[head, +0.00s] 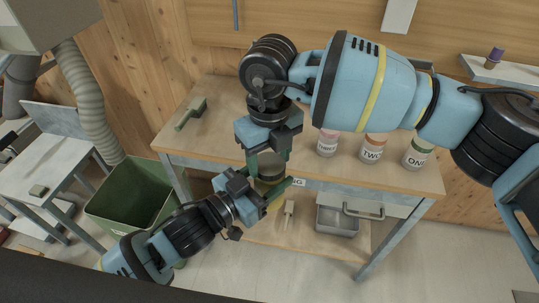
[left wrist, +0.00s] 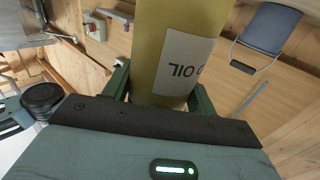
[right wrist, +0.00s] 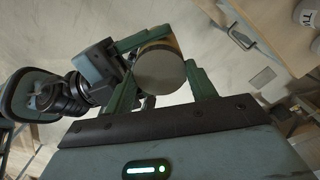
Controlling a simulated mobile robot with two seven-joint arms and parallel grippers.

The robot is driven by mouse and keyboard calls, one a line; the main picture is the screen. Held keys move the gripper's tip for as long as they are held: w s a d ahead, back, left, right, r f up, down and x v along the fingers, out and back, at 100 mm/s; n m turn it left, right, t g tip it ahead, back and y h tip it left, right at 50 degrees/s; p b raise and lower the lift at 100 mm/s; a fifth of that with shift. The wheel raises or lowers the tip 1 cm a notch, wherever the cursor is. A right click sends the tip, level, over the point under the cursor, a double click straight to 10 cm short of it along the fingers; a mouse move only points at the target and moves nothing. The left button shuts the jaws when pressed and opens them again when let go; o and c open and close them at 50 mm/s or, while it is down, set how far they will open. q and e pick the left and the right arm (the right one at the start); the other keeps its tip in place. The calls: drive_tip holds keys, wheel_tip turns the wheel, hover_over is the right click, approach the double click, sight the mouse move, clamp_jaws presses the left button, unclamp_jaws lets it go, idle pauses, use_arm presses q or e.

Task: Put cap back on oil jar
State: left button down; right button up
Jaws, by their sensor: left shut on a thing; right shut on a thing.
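The oil jar (left wrist: 180,45) is a yellow cylinder with a white OIL label in the left wrist view. My left gripper (head: 266,184) is shut around it, and the label appears upside down there. My right gripper (head: 268,158) is directly above the left one in the head view, pointing down. It is shut on the round grey cap (right wrist: 160,72), which shows between its fingers in the right wrist view. Little of the jar shows in the head view, behind the grippers. The jar's mouth is hidden, and I cannot tell whether cap and jar touch.
The wooden workbench (head: 213,101) stands just behind the grippers. A green bin (head: 130,196) is at left. A metal tray (head: 337,222) sits on the lower shelf.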

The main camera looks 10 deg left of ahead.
drive_tip(key=m, duration=1.5)
drive_tip(key=o, duration=1)
drive_tip(key=shift+c, duration=0.2)
drive_tip(key=shift+r, duration=2.25)
drive_tip(key=shift+c, duration=0.5)
